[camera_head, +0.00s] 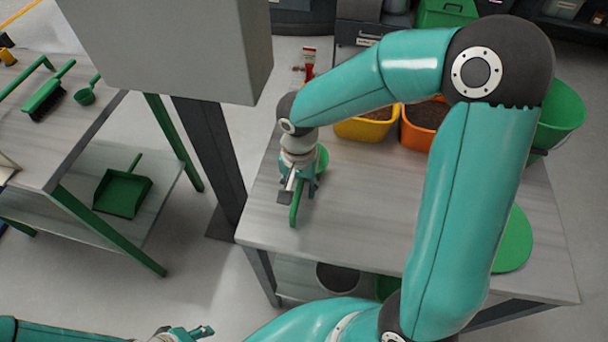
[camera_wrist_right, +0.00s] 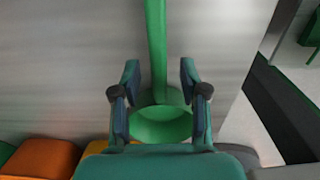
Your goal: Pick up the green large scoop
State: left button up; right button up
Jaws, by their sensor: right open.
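The green large scoop (camera_head: 295,208) lies on the grey table, its handle towards the front and its bowl partly hidden behind my right gripper (camera_head: 297,190). In the right wrist view, the scoop's handle (camera_wrist_right: 156,45) runs up between the two fingertips of my right gripper (camera_wrist_right: 160,75), with a gap on each side. The round bowl (camera_wrist_right: 160,124) sits between the finger bases, its lower edge hidden by the gripper body. My right gripper is open and empty. My left gripper (camera_head: 190,333) is at the bottom edge, partly cut off, far from the scoop.
Yellow (camera_head: 365,128) and orange (camera_head: 418,130) bins stand at the table's back, and a green bucket (camera_head: 560,115) at right. A grey post (camera_head: 208,160) stands close to the table's left edge. The left table holds a green brush (camera_head: 45,97) and small scoop (camera_head: 86,96).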

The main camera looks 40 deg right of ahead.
grip_shut()
dwell(0.5)
